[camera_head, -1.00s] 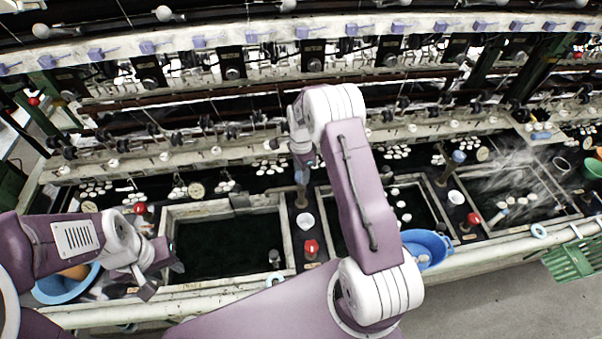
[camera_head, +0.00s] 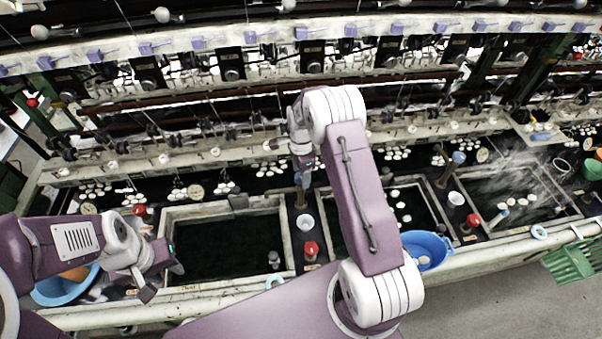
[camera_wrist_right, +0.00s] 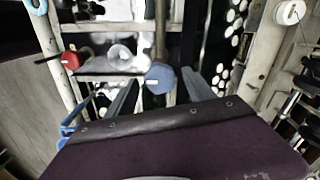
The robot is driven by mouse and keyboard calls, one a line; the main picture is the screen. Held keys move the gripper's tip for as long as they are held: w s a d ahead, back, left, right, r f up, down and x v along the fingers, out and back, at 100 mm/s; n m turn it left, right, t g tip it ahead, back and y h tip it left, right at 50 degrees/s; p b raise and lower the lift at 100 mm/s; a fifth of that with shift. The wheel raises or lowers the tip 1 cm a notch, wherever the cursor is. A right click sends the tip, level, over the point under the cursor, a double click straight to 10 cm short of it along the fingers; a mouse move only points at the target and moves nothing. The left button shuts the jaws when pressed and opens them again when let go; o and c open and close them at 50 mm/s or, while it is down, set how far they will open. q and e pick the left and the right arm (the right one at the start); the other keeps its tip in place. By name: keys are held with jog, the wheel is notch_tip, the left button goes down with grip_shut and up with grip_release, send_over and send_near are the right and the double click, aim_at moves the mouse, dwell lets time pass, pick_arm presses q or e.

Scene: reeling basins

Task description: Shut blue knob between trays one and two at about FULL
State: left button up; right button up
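The blue knob (camera_wrist_right: 160,79) shows in the right wrist view, on top of a brown post, with a small white mark on its face. My right gripper (camera_wrist_right: 160,97) is open, with one grey finger on each side of the knob and gaps showing. Contact cannot be made out. In the head view my right gripper (camera_head: 304,165) is over the back of the divider between two dark water trays and largely hides the knob. The left tray (camera_head: 228,209) is in plain view; my right arm covers part of the other tray (camera_head: 323,208). My left gripper (camera_head: 162,275) looks open and empty at the left.
A red knob (camera_head: 311,248) and a white cup (camera_head: 305,222) stand on the same divider, in front of the gripper. Another blue knob (camera_head: 459,157) is on the divider further right. Blue bowls (camera_head: 428,248) sit at the front edge. Reeling machinery fills the back.

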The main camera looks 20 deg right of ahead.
jog(key=shift+r, duration=0.1)
jog(key=shift+w+r+b, duration=0.1)
jog(key=shift+r+b, duration=0.2)
jog(key=shift+r, duration=0.05)
notch_tip(320, 180, up, 8)
jog(key=b, duration=0.2)
jog(key=shift+r, duration=0.1)
dwell(0.7)
